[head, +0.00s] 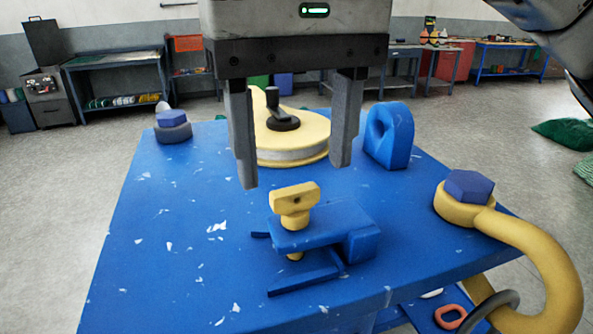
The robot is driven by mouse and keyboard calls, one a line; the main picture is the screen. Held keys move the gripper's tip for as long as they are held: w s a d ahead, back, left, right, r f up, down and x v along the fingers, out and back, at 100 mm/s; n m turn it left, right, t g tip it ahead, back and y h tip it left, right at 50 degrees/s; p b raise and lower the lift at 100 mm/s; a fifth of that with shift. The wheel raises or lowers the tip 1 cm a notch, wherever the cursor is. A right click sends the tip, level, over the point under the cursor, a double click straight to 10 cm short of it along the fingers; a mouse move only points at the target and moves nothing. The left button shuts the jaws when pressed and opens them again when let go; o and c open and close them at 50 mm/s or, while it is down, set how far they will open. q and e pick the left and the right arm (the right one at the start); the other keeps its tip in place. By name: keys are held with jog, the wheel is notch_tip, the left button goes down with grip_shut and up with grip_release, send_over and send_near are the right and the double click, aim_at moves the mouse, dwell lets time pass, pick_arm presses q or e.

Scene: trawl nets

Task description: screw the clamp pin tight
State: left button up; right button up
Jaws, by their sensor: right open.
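The clamp pin (294,204) is yellow with a flat, T-shaped head that has a small hole. It stands upright through the blue clamp (318,232) on the near part of the blue table (180,215). Its lower end shows below the clamp's upper arm; whether it presses on anything I cannot tell. My right gripper (295,175) points down above and behind the pin. Its two dark fingers are wide apart with nothing between them, and it does not appear to touch the pin. My left gripper is not in view.
A yellow pulley block (290,148) with a black knob lies behind the gripper. A blue eye bracket (390,136) stands to its right. A yellow shackle with a blue bolt (466,192) hangs over the right edge. Another blue bolt (172,125) stands far left. The table's left side is clear.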

aim_at(296, 192)
jog(key=shift+f, duration=1.55)
jog(key=c, duration=1)
